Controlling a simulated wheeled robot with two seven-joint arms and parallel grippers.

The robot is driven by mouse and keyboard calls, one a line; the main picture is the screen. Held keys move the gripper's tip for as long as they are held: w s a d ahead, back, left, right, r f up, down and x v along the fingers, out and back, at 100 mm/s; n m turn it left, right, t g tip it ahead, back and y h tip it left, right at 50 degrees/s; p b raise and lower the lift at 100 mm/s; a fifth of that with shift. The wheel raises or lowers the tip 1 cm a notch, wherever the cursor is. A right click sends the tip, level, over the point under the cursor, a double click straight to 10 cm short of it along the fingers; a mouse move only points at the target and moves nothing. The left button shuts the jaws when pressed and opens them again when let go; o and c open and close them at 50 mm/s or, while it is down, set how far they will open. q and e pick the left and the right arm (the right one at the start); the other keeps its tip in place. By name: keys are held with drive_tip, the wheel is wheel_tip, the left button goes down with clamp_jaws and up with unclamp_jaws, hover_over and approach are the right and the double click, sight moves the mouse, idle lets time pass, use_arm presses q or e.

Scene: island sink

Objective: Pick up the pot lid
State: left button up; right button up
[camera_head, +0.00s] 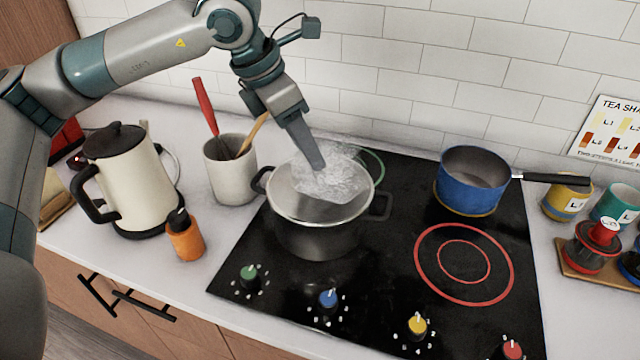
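A dark pot (318,238) with a pale metal rim and two black side handles stands on the left rear of the black cooktop. A whitish, see-through patch (335,182) covers part of its opening; I cannot tell whether it is steam or a glass lid. No lid knob shows clearly. My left gripper (317,164) comes down from above, with its fingertips over the pot's opening, at the patch. The fingers are seen edge-on, so their gap and any contact are hidden. My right gripper is not in view.
A white kettle (138,188), an orange pepper mill (185,238) and a utensil crock (230,178) stand left of the pot. A blue saucepan (468,190) stands at the rear right. The front right burner (464,264) is bare. Cups and a tray sit far right.

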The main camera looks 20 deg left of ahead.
sight(320, 179)
use_arm(q)
drive_tip(key=shift+x, duration=2.6)
drive_tip(key=shift+w, duration=0.1)
clamp_jaws()
